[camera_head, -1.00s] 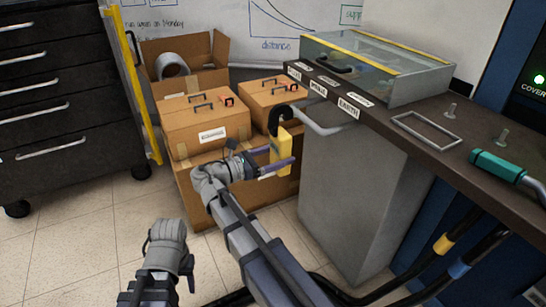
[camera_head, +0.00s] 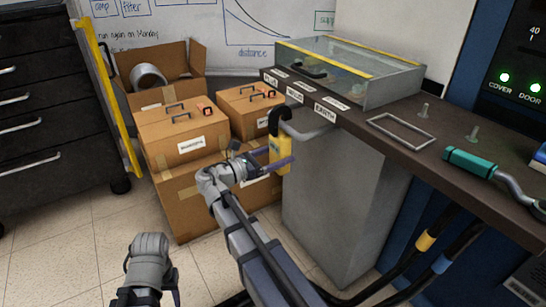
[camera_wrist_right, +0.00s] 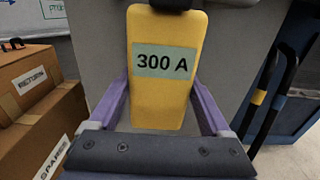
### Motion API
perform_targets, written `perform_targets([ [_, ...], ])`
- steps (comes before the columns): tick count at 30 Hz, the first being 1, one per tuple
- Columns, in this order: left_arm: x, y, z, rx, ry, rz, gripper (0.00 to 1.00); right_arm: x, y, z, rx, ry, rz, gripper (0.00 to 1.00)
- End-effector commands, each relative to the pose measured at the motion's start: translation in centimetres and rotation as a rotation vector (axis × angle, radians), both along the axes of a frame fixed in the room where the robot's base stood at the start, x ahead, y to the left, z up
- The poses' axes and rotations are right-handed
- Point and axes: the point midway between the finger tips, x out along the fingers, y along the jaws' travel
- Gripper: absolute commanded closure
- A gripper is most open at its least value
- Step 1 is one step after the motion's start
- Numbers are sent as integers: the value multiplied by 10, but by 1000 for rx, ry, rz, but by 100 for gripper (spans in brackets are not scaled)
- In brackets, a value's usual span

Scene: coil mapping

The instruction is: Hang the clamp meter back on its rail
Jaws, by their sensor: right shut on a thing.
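The clamp meter (camera_head: 279,156) is yellow with a black hook-shaped jaw on top, and it hangs upright in my right gripper (camera_head: 287,163). In the right wrist view the meter (camera_wrist_right: 165,85) carries a "300 A" label, and the purple fingers of my right gripper (camera_wrist_right: 163,105) are shut on its sides. The grey rail (camera_head: 318,134) sticks out from the bench front. The black jaw is right at the rail's left end; I cannot tell whether it is around the rail or only beside it. My left arm shows at the bottom left, but its fingers are not visible.
Cardboard boxes (camera_head: 182,133) stand left of the meter, close to my right arm. The bench (camera_head: 350,115) carries a glass case (camera_head: 350,72), a metal frame (camera_head: 401,131) and a green-handled tool (camera_head: 475,163). A grey cabinet (camera_head: 330,200) stands below the rail.

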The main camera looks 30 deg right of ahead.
Motion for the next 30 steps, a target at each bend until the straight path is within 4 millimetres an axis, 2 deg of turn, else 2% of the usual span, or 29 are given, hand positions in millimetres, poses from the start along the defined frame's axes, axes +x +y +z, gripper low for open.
perform_targets([
  [5, 0, 0, -1, 0, 0, 0, 50, 1, -12, -1, -1, 0, -2, 93],
  [6, 0, 0, -8, 0, 0, 0, 50, 1, -11, -7, -1, 0, 0, 93],
  [15, 0, 0, -25, -1, -2, 0, 50, 1, -10, -24, -1, 0, -1, 93],
  [30, 0, 0, -31, -1, -2, 0, 50, 1, -10, -31, -1, 0, -1, 93],
])
